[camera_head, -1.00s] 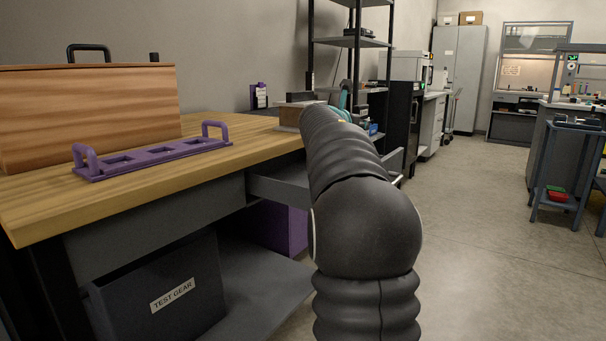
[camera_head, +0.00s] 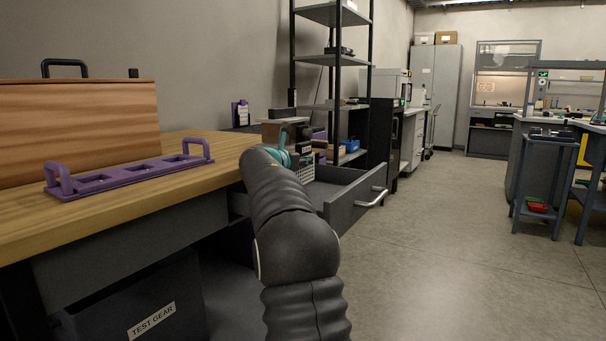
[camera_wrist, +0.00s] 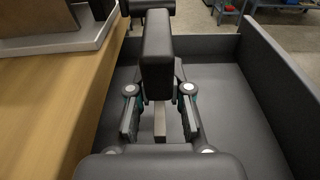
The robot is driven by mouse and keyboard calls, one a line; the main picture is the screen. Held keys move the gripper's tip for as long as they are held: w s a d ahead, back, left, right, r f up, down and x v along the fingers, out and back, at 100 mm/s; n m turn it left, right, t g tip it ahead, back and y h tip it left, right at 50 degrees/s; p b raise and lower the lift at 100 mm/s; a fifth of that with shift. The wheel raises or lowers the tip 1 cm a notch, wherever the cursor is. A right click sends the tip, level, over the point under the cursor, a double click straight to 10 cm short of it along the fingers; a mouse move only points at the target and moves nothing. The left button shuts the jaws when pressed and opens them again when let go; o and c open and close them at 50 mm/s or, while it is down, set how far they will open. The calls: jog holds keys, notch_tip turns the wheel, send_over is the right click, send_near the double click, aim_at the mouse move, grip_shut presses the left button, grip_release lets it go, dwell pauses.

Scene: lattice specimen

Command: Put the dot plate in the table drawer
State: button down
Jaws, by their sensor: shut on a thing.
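The table drawer (camera_head: 355,203) stands pulled open at the right end of the wooden table, its handle toward the aisle. The wrist view shows its bare grey floor (camera_wrist: 228,105) and walls. My gripper (camera_head: 300,152) is over the drawer, partly hidden by my arm. A white plate with a dotted face (camera_head: 305,172), which looks like the dot plate, shows at its fingers, upright. In the wrist view my gripper (camera_wrist: 160,122) points down into the drawer, shut on a thin bar-like edge (camera_wrist: 160,124), likely the plate seen edge-on. Whether it touches the floor I cannot tell.
The wooden tabletop (camera_head: 215,148) borders the drawer on the left. A purple rack with handles (camera_head: 130,173) and a wooden case (camera_head: 75,125) stand on it. A tray (camera_wrist: 105,30) sits near the table's edge. A shelf rack (camera_head: 335,75) stands behind.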

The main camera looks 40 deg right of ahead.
aim_at(303, 172)
jog(key=shift+f+b, duration=0.6)
jog(key=shift+f, duration=1.2)
jog(key=shift+f, duration=0.2)
jog(key=c, duration=1.1)
grip_release()
jog(key=shift+r, duration=0.15)
jog(key=shift+a, duration=0.1)
jog(key=v, duration=1.1)
jog(key=shift+s+a, duration=0.3)
